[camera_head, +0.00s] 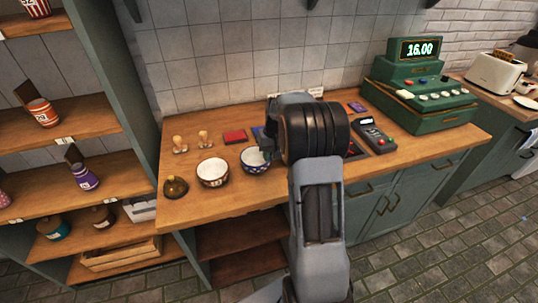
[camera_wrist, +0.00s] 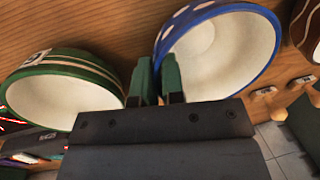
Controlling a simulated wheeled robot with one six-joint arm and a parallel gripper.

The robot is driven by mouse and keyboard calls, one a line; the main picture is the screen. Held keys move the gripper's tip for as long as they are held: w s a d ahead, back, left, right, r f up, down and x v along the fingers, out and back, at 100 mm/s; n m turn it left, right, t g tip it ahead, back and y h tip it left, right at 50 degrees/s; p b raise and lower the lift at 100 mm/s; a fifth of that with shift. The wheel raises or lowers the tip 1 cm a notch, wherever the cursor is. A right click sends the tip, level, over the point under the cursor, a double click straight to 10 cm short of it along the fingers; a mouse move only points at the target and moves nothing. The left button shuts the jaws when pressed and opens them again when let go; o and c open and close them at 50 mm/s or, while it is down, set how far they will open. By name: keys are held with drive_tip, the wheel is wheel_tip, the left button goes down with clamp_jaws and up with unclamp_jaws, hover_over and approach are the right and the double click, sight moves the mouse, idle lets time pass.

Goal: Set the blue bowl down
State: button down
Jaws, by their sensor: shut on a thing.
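The blue bowl (camera_head: 256,167), white inside with a patterned outside, is at the counter's left half, just left of my arm in the head view. In the wrist view the blue bowl (camera_wrist: 222,55) fills the upper middle, its near rim between my fingers. My gripper (camera_wrist: 158,82) is shut on that rim; the head view hides its fingers behind my wrist. The bowl looks upright and at or close to the wooden counter (camera_head: 225,205); I cannot tell whether its base touches.
A green bowl (camera_wrist: 65,90) lies on the other side of my fingers. A bell (camera_head: 175,187), two stamps (camera_head: 203,139), a card terminal (camera_head: 374,134) and a green register (camera_head: 420,95) share the counter.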

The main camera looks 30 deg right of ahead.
drive_tip(key=shift+f, duration=0.15)
drive_tip(key=c, duration=1.2)
unclamp_jaws()
drive_tip(key=shift+c, duration=0.2)
wheel_tip(320, 180, up, 11)
drive_tip(key=d, duration=0.2)
drive_tip(key=s+a+r+n+t+h, duration=0.1)
drive_tip(key=s+a+r, duration=0.2)
drive_tip(key=s+a, duration=0.7)
drive_tip(key=s+a+f+t, duration=0.1)
drive_tip(key=s+a+f, duration=0.1)
drive_tip(key=s, duration=0.3)
drive_tip(key=s+a+f+n+t+h, duration=0.1)
drive_tip(key=s+a+f, duration=0.1)
drive_tip(key=s+a, duration=0.3)
drive_tip(key=shift+s+a+f+n, duration=0.2)
drive_tip(key=shift+s+f+n, duration=0.15)
drive_tip(key=shift+s, duration=0.15)
